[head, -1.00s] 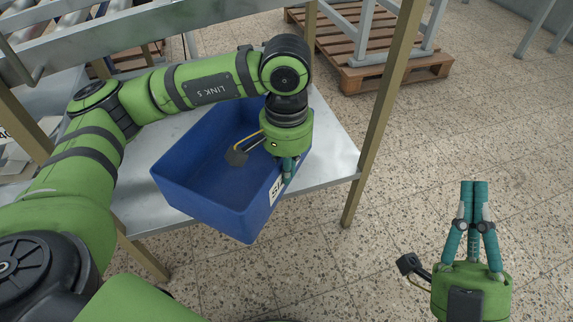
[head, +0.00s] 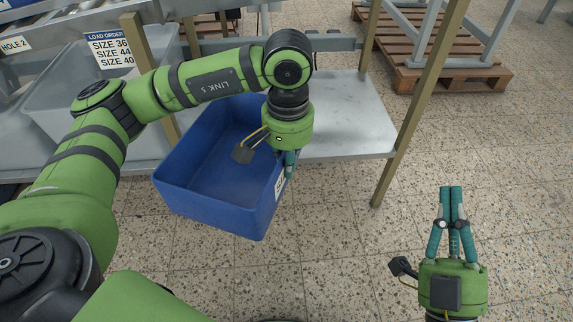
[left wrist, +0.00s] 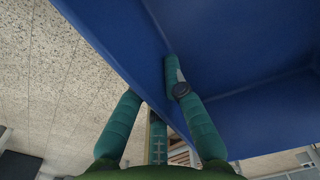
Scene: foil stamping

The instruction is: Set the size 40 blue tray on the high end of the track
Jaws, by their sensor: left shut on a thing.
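The blue tray (head: 215,205) is an empty open box in the middle of the head view, with a white label on its right wall that the gripper partly covers. Its size number cannot be read. My left gripper (head: 289,168) is shut on the tray's right wall. In the left wrist view the left gripper (left wrist: 155,95) has the blue tray (left wrist: 225,55) wall between its fingers. The tray is in front of the metal shelf and overlaps its front edge in the picture. My right gripper (head: 451,190) is empty, its fingertips close together, over the floor at the right.
A grey metal shelf (head: 350,125) with brass-coloured posts (head: 415,110) stands behind the tray. A grey bin (head: 60,90) stands at the left, near a sign (head: 111,50) reading load order size 36, 44, 40. A wooden pallet (head: 450,75) lies at the back right.

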